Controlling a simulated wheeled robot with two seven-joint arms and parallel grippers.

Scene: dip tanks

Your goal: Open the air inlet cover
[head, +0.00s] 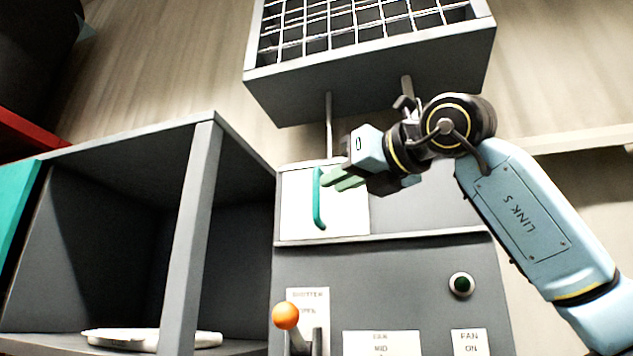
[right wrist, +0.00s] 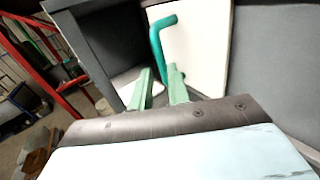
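The air inlet cover looks to be the white panel (head: 296,205) with a green bar handle (head: 318,205) on the front of the grey cabinet. It lies flat in its place there. My right gripper (head: 334,180) is at the upper part of the handle, coming from the right. In the right wrist view the two green fingers (right wrist: 161,82) are apart, and the handle (right wrist: 157,45) runs down between or just beyond their tips. I cannot tell whether they touch it. The white panel (right wrist: 195,45) also shows there. My left gripper is not in view.
Below the panel are a lever with an orange knob (head: 286,316), a dark green button (head: 461,284) and labels. A grey open-fronted box (head: 201,190) stands at left, with a white object (head: 120,338) inside. A wire-grid tray (head: 370,72) is above.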

